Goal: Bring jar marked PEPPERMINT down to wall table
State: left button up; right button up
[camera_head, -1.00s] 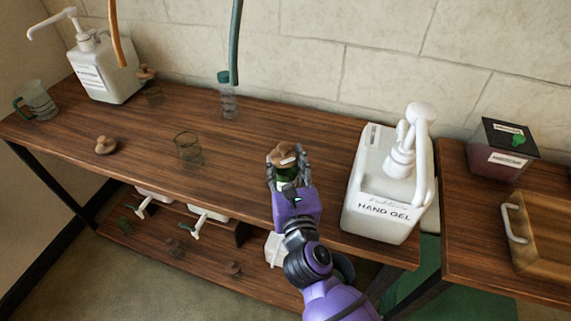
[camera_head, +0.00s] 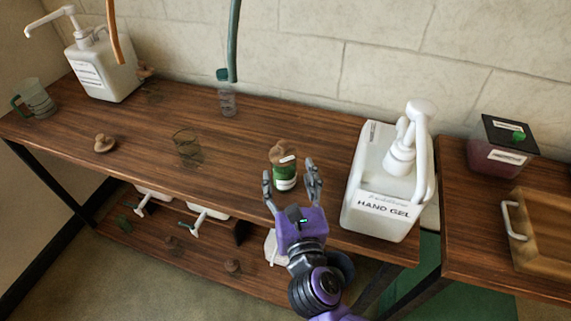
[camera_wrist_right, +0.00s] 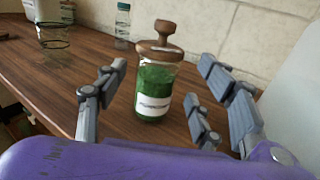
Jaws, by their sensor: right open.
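The green jar with a brown wooden lid and a white label (camera_head: 284,172) stands upright on the wooden table top (camera_head: 130,125), near its front edge. In the right wrist view the jar (camera_wrist_right: 154,85) stands beyond and between my fingers; its label is small but seems to read PEPPERMINT. My right gripper (camera_head: 292,182) is open, with its fingers in front of the jar and apart from it. It also shows open in the right wrist view (camera_wrist_right: 160,100). My left gripper is not in view.
A white HAND GEL pump bucket (camera_head: 383,190) stands close to the right of the jar. An empty glass (camera_head: 187,148) and a loose wooden lid (camera_head: 105,143) are to the left. A clear bottle (camera_head: 227,100) stands behind. A lower shelf (camera_head: 150,255) holds small items.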

jog(key=s, duration=0.4)
jog(key=s+d, duration=0.1)
jog(key=s, duration=0.1)
jog(key=shift+f+b, duration=0.1)
jog(key=shift+b, duration=0.3)
jog(key=shift+s+d, duration=0.1)
jog(key=shift+s, duration=0.3)
dwell(0.4)
